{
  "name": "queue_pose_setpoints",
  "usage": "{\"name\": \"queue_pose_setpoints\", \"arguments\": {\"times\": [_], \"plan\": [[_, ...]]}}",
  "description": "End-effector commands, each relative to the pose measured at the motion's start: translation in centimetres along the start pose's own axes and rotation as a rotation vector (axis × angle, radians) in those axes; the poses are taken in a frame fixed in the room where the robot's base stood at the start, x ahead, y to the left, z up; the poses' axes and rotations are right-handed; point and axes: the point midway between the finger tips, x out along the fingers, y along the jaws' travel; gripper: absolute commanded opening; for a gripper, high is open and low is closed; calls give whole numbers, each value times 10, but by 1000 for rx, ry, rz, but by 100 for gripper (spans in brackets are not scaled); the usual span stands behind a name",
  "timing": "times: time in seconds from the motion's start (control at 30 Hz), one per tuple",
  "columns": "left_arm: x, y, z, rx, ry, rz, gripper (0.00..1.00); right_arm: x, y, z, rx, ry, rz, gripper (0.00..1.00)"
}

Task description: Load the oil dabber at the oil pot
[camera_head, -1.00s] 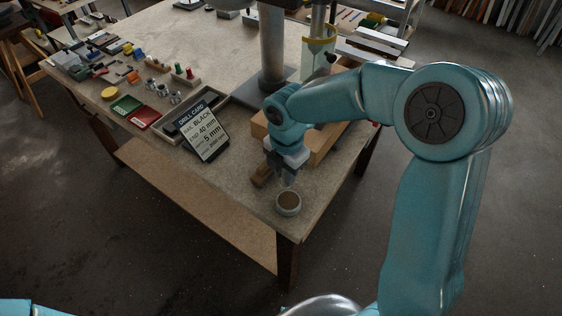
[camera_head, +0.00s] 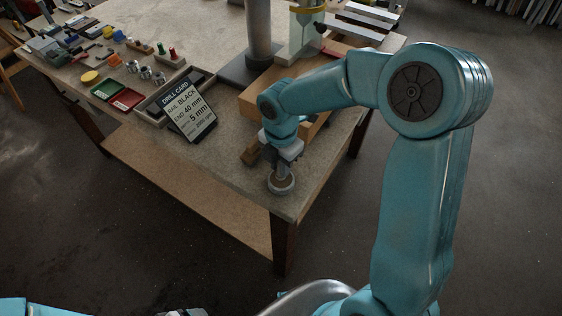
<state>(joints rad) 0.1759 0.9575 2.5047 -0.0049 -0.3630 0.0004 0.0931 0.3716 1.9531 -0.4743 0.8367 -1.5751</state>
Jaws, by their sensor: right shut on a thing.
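The oil pot (camera_head: 281,189) is a small, round, pale cup with a brown inside, standing near the front corner of the workbench. My right gripper (camera_head: 280,172) points down directly over it, with its fingertips at the pot's mouth. It is shut on the oil dabber, which is mostly hidden by the fingers and the pot. I cannot tell how deep the dabber's tip is in the pot. Only part of my left arm shows at the bottom left edge; its fingers are out of view.
Red (camera_head: 126,99) and green (camera_head: 107,87) trays lie further left. A drill column (camera_head: 258,35) stands behind. The bench's front corner is close.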

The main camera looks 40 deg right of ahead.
Motion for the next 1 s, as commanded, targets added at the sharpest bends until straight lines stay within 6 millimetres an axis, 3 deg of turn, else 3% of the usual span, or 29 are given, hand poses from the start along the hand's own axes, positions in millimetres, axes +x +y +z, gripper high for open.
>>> {"name": "queue_pose_setpoints", "arguments": {"times": [1.0], "plan": [[3, -1, 0, 0, 0, 0, 82, 5, 0, 0, 0, 0, 0, 0]]}}
